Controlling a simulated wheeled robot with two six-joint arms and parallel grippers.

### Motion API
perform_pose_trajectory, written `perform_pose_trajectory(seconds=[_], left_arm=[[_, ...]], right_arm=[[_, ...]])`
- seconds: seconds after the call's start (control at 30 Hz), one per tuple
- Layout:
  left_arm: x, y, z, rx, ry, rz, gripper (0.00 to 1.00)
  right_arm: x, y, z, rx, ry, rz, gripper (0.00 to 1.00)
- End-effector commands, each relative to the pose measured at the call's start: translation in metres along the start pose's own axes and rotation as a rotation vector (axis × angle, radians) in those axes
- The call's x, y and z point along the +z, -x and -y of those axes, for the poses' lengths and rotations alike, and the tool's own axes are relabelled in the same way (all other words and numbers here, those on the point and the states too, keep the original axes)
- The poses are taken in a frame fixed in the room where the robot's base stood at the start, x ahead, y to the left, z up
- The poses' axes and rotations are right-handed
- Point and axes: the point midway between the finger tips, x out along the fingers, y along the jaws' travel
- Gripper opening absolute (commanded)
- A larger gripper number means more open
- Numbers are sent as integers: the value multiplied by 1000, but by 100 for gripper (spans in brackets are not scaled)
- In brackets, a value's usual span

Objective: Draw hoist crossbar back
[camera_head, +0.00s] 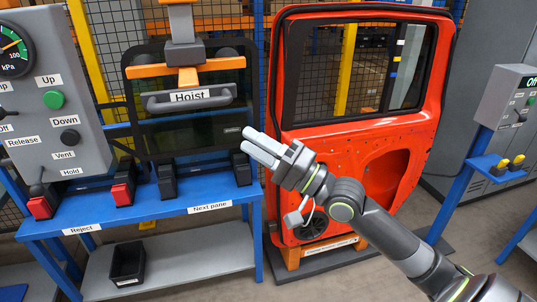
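The hoist crossbar (190,97) is a dark grey bar with a white "Hoist" label. It is fixed below the orange and grey hoist head (187,55), in front of a dark glass pane. My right gripper (248,141) is in the middle of the view, to the right of and below the crossbar, and apart from it. Its two light grey fingers lie close together, pointing up and left, with nothing seen between them. My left gripper is out of view.
A blue bench (155,205) with red and black rests stands under the pane. A grey control panel (55,105) with a gauge and buttons is at left. A red car door (345,160) stands upright behind my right arm. A grey box (507,97) on a blue post is at right.

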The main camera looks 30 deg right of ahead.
Motion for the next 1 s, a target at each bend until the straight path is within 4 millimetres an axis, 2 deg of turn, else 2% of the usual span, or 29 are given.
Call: perform_pose_trajectory(seconds=[0.1,0.3,0.9,1.0], left_arm=[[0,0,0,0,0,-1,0],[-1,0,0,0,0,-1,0],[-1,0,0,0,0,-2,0],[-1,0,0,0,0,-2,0]], right_arm=[[0,14,-1,5,3,0,40],[0,26,0,1,0,0,40],[0,28,-1,1,1,-2,40],[-6,29,-14,26,17,-23,40]])
